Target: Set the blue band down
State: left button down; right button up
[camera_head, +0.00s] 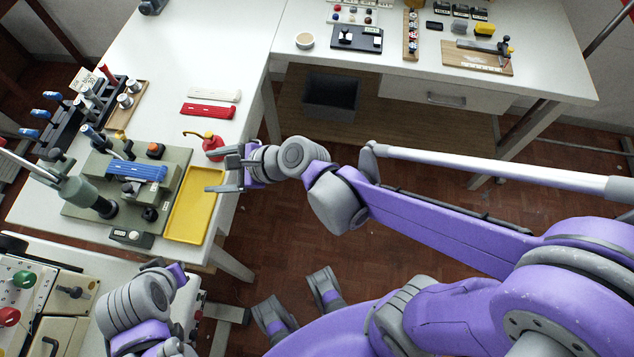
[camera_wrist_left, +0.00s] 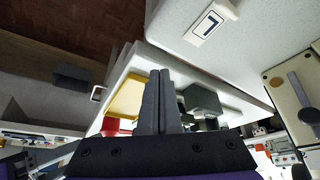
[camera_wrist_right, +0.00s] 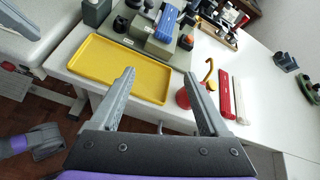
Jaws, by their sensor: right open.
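The blue band (camera_head: 138,172) lies across the raised grey block of the green-grey buttonhole station on the left table. It also shows at the top of the right wrist view (camera_wrist_right: 166,24). My right gripper (camera_head: 221,169) is open and empty above the right edge of the yellow tray (camera_head: 188,206), apart from the band. In the right wrist view its fingers (camera_wrist_right: 159,75) are spread, with the tray beyond them. My left gripper (camera_wrist_left: 160,100) has its fingers together with nothing visible between them; the blue band cannot be made out in the left wrist view.
A red bottle (camera_head: 212,145) with a yellow spout stands close to my right gripper. Red (camera_head: 208,111) and white (camera_head: 213,95) strips lie behind it. A rack of blue-handled tools (camera_head: 75,115) stands at the left. The yellow tray looks empty.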

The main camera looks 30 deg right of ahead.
jog(key=s+d+f+n+g+h, duration=0.1)
jog(key=s+d+n+h, duration=0.3)
jog(key=d+n, duration=0.5)
jog(key=s+d+f+n+g+h, duration=0.1)
jog(key=s+d+f+n+h, duration=0.3)
jog(key=s+d+n, duration=0.5)
jog(key=d+n+h, duration=0.1)
jog(key=n, duration=0.2)
jog(key=shift+s+d+f+n+g, duration=0.15)
jog(key=shift+s+d+n+g, duration=0.1)
jog(key=shift+d+n+g, duration=0.05)
